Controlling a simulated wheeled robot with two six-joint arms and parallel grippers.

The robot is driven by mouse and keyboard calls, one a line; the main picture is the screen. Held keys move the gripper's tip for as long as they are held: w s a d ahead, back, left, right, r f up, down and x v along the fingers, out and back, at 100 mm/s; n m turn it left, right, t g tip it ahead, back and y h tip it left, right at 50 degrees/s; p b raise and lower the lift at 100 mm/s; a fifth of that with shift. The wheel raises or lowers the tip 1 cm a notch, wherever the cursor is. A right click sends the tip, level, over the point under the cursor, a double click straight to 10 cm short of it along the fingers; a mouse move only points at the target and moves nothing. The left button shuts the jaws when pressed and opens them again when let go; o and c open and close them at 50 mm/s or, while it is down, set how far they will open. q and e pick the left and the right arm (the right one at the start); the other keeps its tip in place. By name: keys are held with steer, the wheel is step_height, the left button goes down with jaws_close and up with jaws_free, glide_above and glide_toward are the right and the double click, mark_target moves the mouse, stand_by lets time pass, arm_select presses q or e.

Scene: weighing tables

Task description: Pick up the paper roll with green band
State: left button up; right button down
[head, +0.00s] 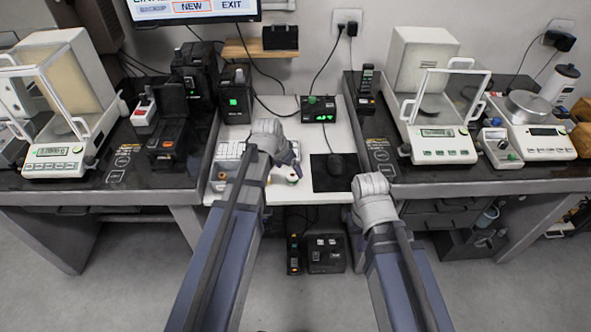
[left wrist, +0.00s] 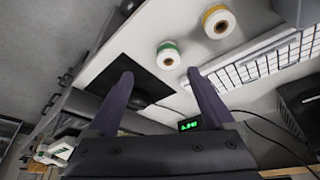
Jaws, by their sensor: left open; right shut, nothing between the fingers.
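The paper roll with green band (left wrist: 168,55) stands on the white desk, in the upper middle of the left wrist view. A second paper roll with an orange-yellow band (left wrist: 218,22) stands close by, nearer the keyboard. My left gripper (left wrist: 160,75) is open and empty, its fingers spread above the desk, with the green-banded roll showing beyond and between the fingertips, apart from them. In the head view my left forearm and wrist hide most of this spot. My right arm ends over the desk's front edge; its fingers do not show.
A white keyboard (left wrist: 270,62) lies on one side of the rolls and a black mouse pad (head: 320,180) with a mouse on the other. A small box with a green display (head: 318,109) stands behind. Balances (head: 441,146) stand on the dark side tables.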

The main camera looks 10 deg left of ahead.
mark_target(292, 176)
arm_select(q)
steer(key=b+x, duration=0.2)
steer(key=a+b+x, duration=0.1)
steer(key=b+x, duration=0.4)
steer(key=x, duration=0.1)
steer(key=shift+w+a, duration=0.15)
steer(key=shift+w, duration=0.3)
arm_select(e)
step_height(292, 176, down, 8)
steer(key=shift+w+r, duration=0.25)
arm_select(q)
steer(key=shift+r, duration=0.1)
steer(key=shift+c, duration=0.4)
jaws_close()
